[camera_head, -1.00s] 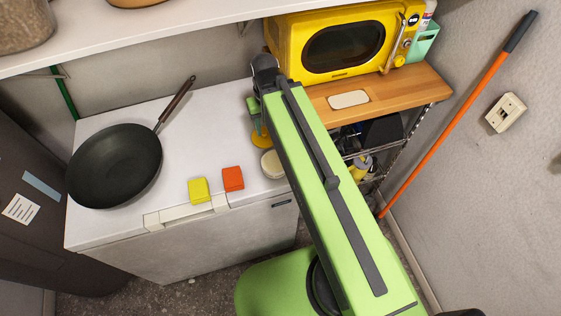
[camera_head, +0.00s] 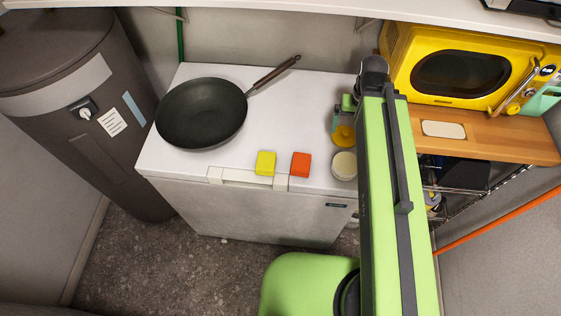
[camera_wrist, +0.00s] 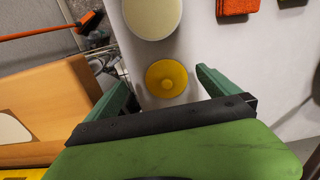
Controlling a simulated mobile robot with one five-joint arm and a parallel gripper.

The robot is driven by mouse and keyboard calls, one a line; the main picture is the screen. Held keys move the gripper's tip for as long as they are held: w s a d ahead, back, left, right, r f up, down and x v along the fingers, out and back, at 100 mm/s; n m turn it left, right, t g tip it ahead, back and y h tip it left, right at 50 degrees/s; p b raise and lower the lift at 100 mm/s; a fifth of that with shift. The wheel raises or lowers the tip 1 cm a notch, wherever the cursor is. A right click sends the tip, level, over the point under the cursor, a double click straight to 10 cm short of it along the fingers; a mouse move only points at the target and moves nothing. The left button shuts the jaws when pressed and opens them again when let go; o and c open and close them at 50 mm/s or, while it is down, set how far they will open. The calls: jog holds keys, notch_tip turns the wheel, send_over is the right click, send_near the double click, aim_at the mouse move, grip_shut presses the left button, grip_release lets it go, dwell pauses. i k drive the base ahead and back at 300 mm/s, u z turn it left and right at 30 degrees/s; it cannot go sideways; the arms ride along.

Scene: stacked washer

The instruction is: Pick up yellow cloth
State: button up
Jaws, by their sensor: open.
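The yellow cloth (camera_head: 265,163) is a small folded square on the front edge of the white chest freezer (camera_head: 290,110), by its handle. An orange-red cloth (camera_head: 301,164) lies just right of it, and shows at the top of the wrist view (camera_wrist: 237,6). My gripper (camera_head: 345,118) is open and empty above the freezer's right side, well right of the yellow cloth. In the wrist view its green fingers (camera_wrist: 163,84) stand apart, with a round yellow object (camera_wrist: 166,76) below and between them. I cannot make out the yellow cloth in the wrist view.
A black frying pan (camera_head: 202,112) sits on the freezer's left. A round cream object (camera_head: 343,166) lies right of the cloths, near my arm. A yellow microwave (camera_head: 460,72) stands on a wooden top at right. The freezer's middle is clear.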

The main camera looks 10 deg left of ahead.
aim_at(266, 160)
jog(key=k, duration=0.5)
jog(key=u, duration=4.55)
jog(key=i, duration=0.1)
jog(key=z, duration=2.35)
jog(key=i, duration=0.2)
jog(key=u, duration=0.25)
jog(key=k, duration=0.85)
jog(key=z, duration=0.15)
jog(key=i, duration=0.9)
jog(key=u, duration=0.1)
